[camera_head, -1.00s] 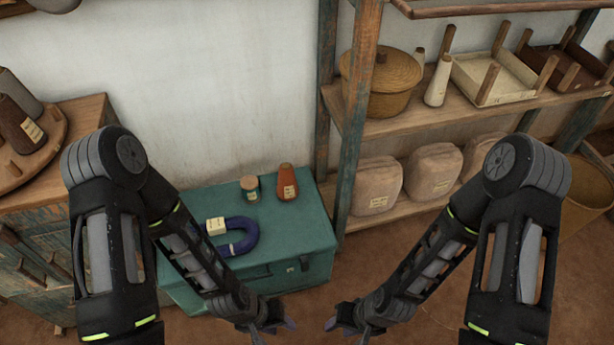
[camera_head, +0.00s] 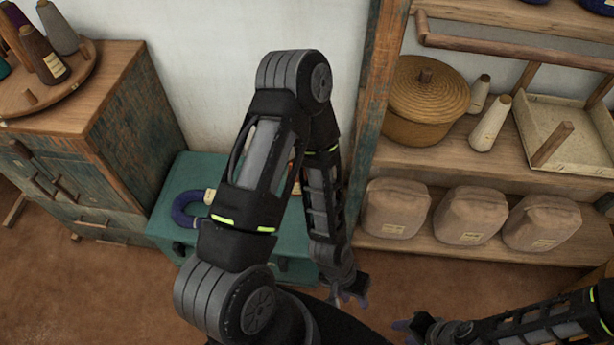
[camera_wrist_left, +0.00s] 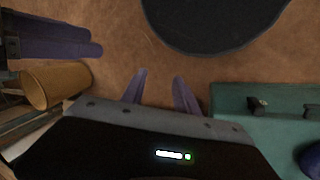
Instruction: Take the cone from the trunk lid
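The teal trunk (camera_head: 172,228) stands against the wall left of the shelf in the head view. My left arm crosses in front of it and hides much of its lid. The brown cone on the lid is hidden behind that arm, apart from perhaps a sliver. My left gripper (camera_head: 349,298) is low in front of the trunk's right end, apart from it. In the left wrist view its two purple fingers (camera_wrist_left: 162,92) are spread with nothing between them, and the trunk (camera_wrist_left: 250,98) is to their right. My right gripper (camera_head: 403,328) is at the bottom edge; its finger gap is unclear.
A blue horseshoe-shaped thing (camera_head: 186,208) lies on the lid's left part. A wooden cabinet (camera_head: 130,100) with cones on a round board stands left. The shelf (camera_head: 400,163) on the right holds a lidded basket (camera_head: 425,105), pale cones and sacks. Bare floor lies in front.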

